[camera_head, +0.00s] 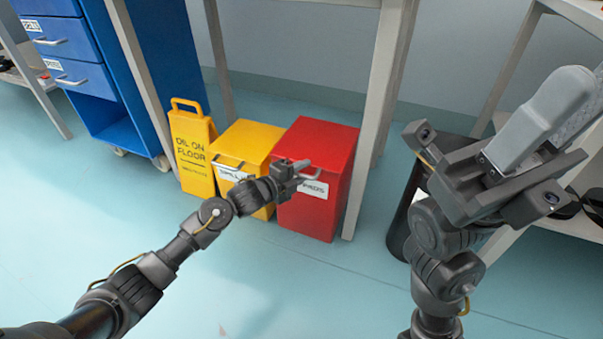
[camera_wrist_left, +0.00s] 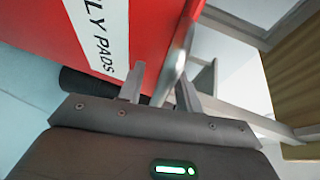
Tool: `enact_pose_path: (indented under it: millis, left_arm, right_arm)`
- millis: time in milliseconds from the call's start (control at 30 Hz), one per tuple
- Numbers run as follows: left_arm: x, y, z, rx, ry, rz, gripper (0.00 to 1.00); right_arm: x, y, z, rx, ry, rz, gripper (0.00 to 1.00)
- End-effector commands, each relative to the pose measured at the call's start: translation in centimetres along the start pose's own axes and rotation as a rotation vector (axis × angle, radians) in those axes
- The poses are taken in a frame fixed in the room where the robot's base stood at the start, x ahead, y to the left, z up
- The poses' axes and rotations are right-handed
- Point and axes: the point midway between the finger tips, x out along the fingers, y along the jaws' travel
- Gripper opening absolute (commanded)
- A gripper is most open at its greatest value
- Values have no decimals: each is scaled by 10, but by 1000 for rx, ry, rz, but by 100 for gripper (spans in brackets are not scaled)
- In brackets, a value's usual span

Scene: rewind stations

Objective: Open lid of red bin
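The red bin (camera_head: 341,178) stands on the floor under a table, with its lid (camera_head: 318,140) down. A white label (camera_head: 313,188) is on its front, and a pale handle (camera_head: 311,175) sticks out there. My left gripper (camera_head: 296,168) is at this handle. In the left wrist view the metal handle (camera_wrist_left: 179,58) passes between the two fingers of my left gripper (camera_wrist_left: 160,88). A gap shows beside the handle, so the fingers look open around it. My right gripper (camera_head: 520,160) is raised at the right, away from the bin; its finger opening is unclear.
A yellow bin (camera_head: 250,142) stands just left of the red bin, beside a yellow floor sign (camera_head: 191,150). A table leg (camera_head: 366,165) is close on the red bin's right. A dark bin (camera_head: 400,220) stands farther right. Floor in front is clear.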

Motion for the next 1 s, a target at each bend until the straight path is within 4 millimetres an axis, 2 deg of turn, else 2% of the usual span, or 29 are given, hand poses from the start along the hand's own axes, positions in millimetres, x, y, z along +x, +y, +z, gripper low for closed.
enact_pose_path:
  millis: [33, 300, 633, 700, 767, 867, 1000]
  left_arm:
    - [0, 0, 0, 0, 0, 0, 33]
    - [0, 2, 0, 0, 0, 4, 0]
    - [-2, 1, 0, -3, -1, 16, 0]
    - [-3, -2, 0, -6, -2, 25, 0]
    - [-3, -4, 0, -10, -2, 34, 0]
    - [-4, -9, 0, -15, -2, 49, 0]
    - [-7, -24, -1, -29, -2, 82, 0]
  right_arm:
    - [0, 0, 0, 0, 0, 0, 36]
    - [0, 0, 0, 0, 0, 0, 36]
    - [5, 0, 0, 0, 5, -1, 36]
    - [6, 1, 0, 0, 4, -3, 36]
    - [-3, 0, 1, 1, -27, -12, 36]
    - [-5, 0, 1, 4, -40, -20, 36]
    - [-8, 8, 4, -9, -89, -6, 36]
